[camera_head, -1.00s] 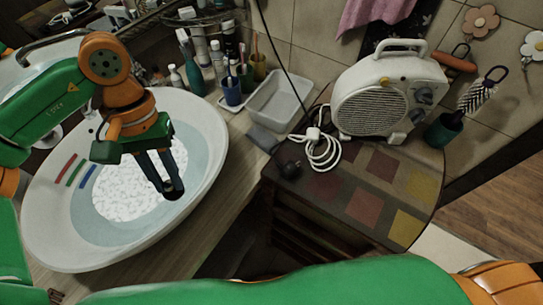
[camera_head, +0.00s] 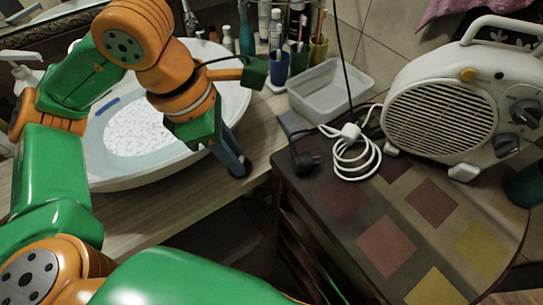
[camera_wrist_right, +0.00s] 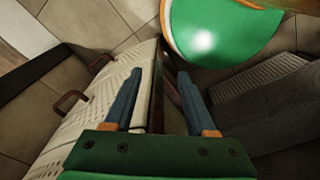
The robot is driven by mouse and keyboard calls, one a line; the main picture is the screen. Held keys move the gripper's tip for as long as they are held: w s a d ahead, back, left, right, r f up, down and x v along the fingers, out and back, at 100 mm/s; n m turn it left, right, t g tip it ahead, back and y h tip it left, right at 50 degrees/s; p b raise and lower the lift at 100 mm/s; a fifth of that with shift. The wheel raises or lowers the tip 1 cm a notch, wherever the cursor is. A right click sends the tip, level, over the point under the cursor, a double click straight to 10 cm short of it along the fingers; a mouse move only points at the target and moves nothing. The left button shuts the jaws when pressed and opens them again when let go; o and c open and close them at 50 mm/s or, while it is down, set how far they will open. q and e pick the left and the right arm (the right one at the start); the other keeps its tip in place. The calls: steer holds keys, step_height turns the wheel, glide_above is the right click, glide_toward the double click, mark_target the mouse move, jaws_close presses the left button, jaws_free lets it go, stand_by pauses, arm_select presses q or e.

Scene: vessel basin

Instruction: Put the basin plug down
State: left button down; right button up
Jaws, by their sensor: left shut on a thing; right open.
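My left gripper (camera_head: 238,166) is shut on the basin plug (camera_head: 241,171), a small dark piece at its fingertips, mostly hidden by the fingers. It points down over the wooden counter (camera_head: 165,207), just right of the white basin (camera_head: 135,182). I cannot tell whether the plug touches the counter. The basin holds pale blue water, and part of it is hidden behind my left arm. My right gripper (camera_wrist_right: 160,92) shows in the right wrist view, open, with nothing visible between its fingers.
A grey plastic tray (camera_head: 331,92) stands at the back of the counter, beside cups and bottles. A dark plug with a white coiled cable (camera_head: 357,155) lies on the patterned cabinet top (camera_head: 385,246), in front of a white fan heater (camera_head: 442,117). A dark gap separates counter and cabinet.

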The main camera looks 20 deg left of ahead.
arm_select(q)
steer(key=n, duration=0.3)
steer(key=n+t, duration=0.1)
steer(key=n, duration=0.1)
steer(key=shift+s+a+y+b, duration=0.1)
steer(key=shift+s+y+b, duration=0.15)
steer(key=shift+y+b, duration=0.15)
steer(key=n, duration=0.2)
steer(key=n+y, duration=0.1)
steer(key=n, duration=0.1)
steer(key=shift+s+r+t, duration=0.1)
steer(key=shift+r+t, duration=0.1)
steer(key=shift+t, duration=0.1)
steer(key=shift+n, duration=0.4)
steer(key=w+f, duration=0.3)
steer(key=w, duration=0.1)
steer(key=w+d+f+p, duration=0.1)
steer(key=w+f, duration=0.2)
steer(key=w, duration=0.2)
steer(key=w+f, duration=0.3)
steer(key=w, duration=0.1)
steer(key=shift+w+d+f+p, duration=0.15)
steer(key=shift+w+f+p, duration=0.15)
steer(key=shift+f, duration=0.05)
steer(key=x, duration=0.1)
steer(key=p+x, duration=0.1)
steer(key=shift+s+f, duration=0.15)
steer(key=shift+f, duration=0.65)
steer(key=c, duration=0.7)
jaws_free()
